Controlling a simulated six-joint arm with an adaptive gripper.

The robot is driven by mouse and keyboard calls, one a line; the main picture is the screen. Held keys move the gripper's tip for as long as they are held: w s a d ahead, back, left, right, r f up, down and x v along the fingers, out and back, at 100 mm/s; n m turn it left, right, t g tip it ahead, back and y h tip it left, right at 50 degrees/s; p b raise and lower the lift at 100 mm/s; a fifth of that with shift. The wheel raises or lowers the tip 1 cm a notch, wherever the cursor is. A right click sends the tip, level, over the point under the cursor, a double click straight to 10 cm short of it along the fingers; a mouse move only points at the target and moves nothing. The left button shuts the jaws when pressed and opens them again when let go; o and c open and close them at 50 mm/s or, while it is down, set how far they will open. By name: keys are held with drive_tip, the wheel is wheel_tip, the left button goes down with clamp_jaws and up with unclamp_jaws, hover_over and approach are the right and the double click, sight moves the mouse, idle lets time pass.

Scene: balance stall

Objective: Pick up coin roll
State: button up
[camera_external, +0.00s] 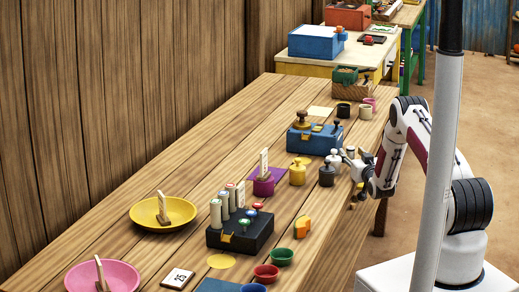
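Several pale upright cylinders that look like coin rolls (216,213) stand at the left side of a black block (248,240) on the wooden table. I cannot tell which one the task means. My gripper (341,160) is at the table's right edge, well up and to the right of these cylinders. It is beside a dark grey weight (327,176) and a gold weight (297,174). My gripper is small here, and I cannot see whether its fingers are apart or whether they touch anything.
A yellow plate (178,224) and a pink plate (130,279) lie at the left. A blue box (307,139) stands behind the weights. An orange block (302,227), a green bowl (282,257) and a red bowl (266,274) are in front. A grey pole (443,130) crosses the view.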

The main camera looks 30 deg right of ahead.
drive_tip(key=shift+w+d, duration=0.1)
drive_tip(key=shift+w, duration=0.35)
clamp_jaws()
